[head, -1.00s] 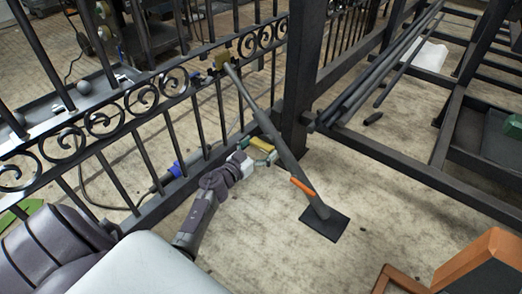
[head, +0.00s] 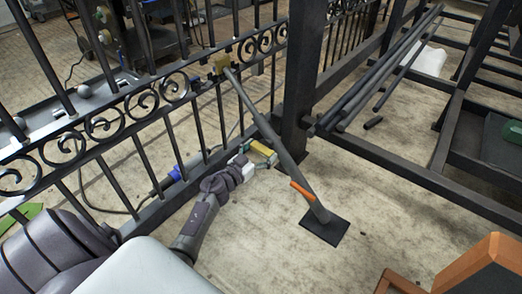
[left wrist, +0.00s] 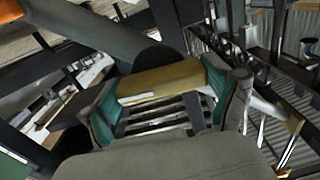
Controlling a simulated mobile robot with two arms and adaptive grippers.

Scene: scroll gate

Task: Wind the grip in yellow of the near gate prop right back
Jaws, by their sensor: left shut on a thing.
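The near gate prop (head: 245,98) is a grey tube sloping from a bracket (head: 221,63) on the black scrolled gate (head: 133,102) down to a dark square foot plate (head: 325,229) on the floor. An orange lever (head: 302,191) sits low on the tube. The yellow grip (head: 263,149) is at mid-length, beside the tube. My left gripper (head: 259,157) is shut on it. In the left wrist view the yellow grip (left wrist: 160,82) lies across between the teal fingertips, with the tube just beyond. My right gripper is not in view.
A black post (head: 298,75) stands close behind the prop. A dark frame to the right carries long grey tubes (head: 375,75). A blue connector on a cable (head: 176,173) lies by the gate's bottom rail. Orange-brown furniture (head: 475,265) stands at lower right. Floor around the foot plate is clear.

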